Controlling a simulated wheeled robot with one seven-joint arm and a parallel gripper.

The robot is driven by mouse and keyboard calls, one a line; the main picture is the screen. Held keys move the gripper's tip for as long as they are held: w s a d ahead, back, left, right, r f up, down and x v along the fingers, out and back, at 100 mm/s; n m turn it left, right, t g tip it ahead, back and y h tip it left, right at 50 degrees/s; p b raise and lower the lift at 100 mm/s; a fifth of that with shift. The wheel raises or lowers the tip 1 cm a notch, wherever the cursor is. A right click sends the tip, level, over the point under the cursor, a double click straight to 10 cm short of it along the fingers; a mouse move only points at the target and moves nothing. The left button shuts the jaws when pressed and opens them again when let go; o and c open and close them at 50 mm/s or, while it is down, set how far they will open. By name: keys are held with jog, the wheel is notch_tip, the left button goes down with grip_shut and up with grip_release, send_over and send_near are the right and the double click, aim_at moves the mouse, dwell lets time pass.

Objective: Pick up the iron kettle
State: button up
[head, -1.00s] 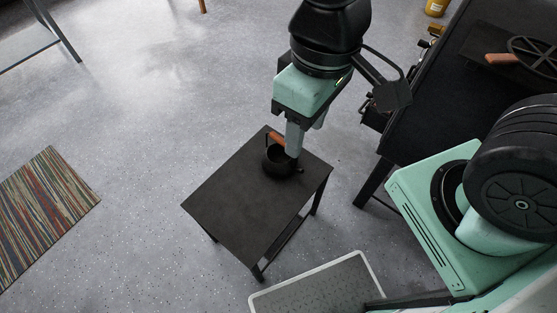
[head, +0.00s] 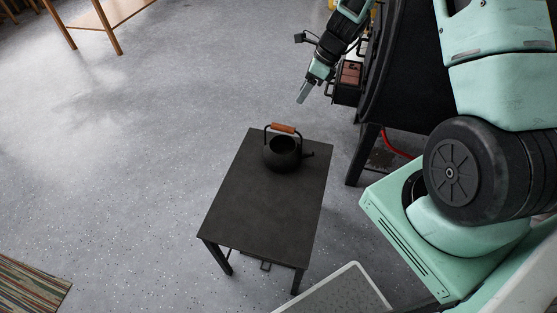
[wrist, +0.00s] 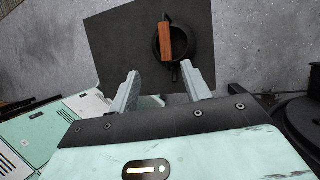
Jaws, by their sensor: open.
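The black iron kettle (head: 283,154) stands upright on the far end of a small dark table (head: 257,205). Its wooden-gripped handle (head: 284,128) arches above it, and its spout points right. My gripper (head: 304,94) is up and beyond the kettle in the head view, apart from it. In the wrist view my gripper (wrist: 164,92) is open and empty, its two grey fingers spread. The kettle (wrist: 172,42) shows beyond the fingertips, slightly right of centre, its brown grip crossing over the body.
A dark stove (head: 400,75) stands right of the table, with a reddish-brown piece (head: 350,73) at its side. A pale-edged grey mat (head: 338,293) lies in front of the table. A striped rug (head: 30,290) lies at lower left. Floor left of the table is clear.

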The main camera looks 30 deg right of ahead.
aim_at(286, 128)
jog(key=shift+m, duration=0.6)
jog(key=x, duration=0.4)
jog(key=d+x, duration=0.1)
jog(key=x, duration=0.7)
jog(key=shift+d+f, duration=0.25)
jog(key=shift+f, duration=0.45)
jog(key=shift+p+x, duration=0.5)
jog(key=shift+x, duration=2.2)
jog(key=shift+s+a, duration=0.1)
jog(key=shift+s, duration=0.05)
grip_shut()
jog(key=shift+r, duration=0.1)
